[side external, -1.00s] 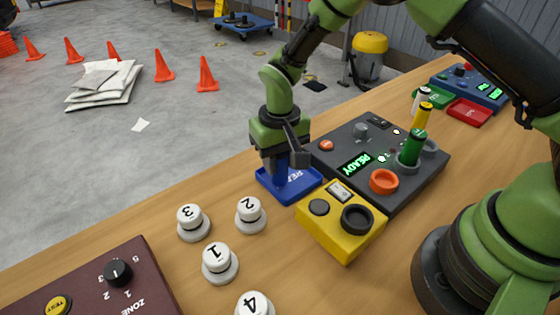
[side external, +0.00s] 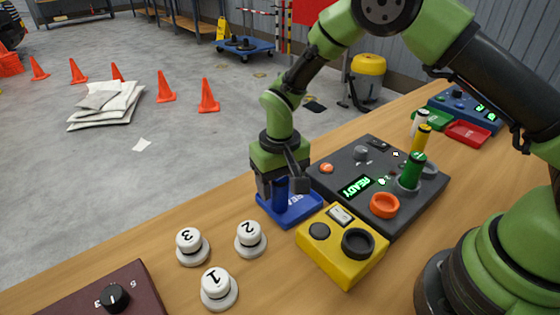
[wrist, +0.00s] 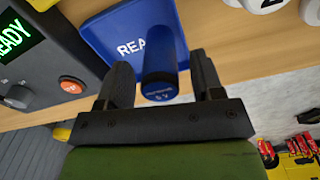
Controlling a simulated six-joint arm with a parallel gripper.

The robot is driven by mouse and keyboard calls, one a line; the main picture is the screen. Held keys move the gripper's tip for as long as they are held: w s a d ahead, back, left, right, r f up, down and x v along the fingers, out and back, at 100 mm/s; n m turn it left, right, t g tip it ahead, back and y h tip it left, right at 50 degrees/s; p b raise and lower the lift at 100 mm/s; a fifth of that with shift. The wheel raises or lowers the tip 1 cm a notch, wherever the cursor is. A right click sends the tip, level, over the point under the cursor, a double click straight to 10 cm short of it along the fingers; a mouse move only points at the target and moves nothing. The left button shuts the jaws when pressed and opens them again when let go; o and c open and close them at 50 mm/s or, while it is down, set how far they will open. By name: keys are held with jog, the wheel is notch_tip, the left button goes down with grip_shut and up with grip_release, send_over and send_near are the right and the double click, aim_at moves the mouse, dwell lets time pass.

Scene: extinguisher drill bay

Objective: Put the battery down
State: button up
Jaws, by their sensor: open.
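The battery is a dark blue cylinder (side external: 281,190) that stands upright on a blue tray (side external: 308,207) with partly hidden white lettering. My gripper (side external: 280,183) is over the tray, pointing down, with its fingers around the battery's upper part. In the wrist view the battery (wrist: 160,60) sits between the two dark fingers, with a gap on each side. My gripper (wrist: 163,80) is open there. The blue tray (wrist: 108,35) shows behind the battery. The battery's foot is partly hidden, but it appears to rest on the tray.
A yellow box (side external: 345,262) with a black ring stands right beside the tray. A dark grey panel (side external: 345,165) with a READY display and an upright green cylinder (side external: 412,170) is behind it. White numbered buttons (side external: 250,238) stand to the front left. The table edge is close behind the tray.

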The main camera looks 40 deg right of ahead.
jog(key=s+d+r+t, duration=0.1)
jog(key=s+r, duration=0.2)
jog(key=r, duration=0.5)
jog(key=s+d+r+m+t+y, duration=0.1)
jog(key=s+d+r, duration=0.1)
jog(key=r, duration=0.6)
jog(key=s+d+r+t, duration=0.1)
jog(key=s+r, duration=0.2)
jog(key=r, duration=0.4)
jog(key=s+d+r+t, duration=0.1)
jog(key=s+t, duration=0.1)
jog(key=s, duration=0.4)
jog(key=s+d+r+t+y, duration=0.1)
jog(key=s+r+t, duration=0.1)
jog(key=s, duration=0.5)
jog(key=shift+d+m, duration=0.35)
jog(key=shift+m, duration=0.05)
jog(key=shift+s, duration=0.1)
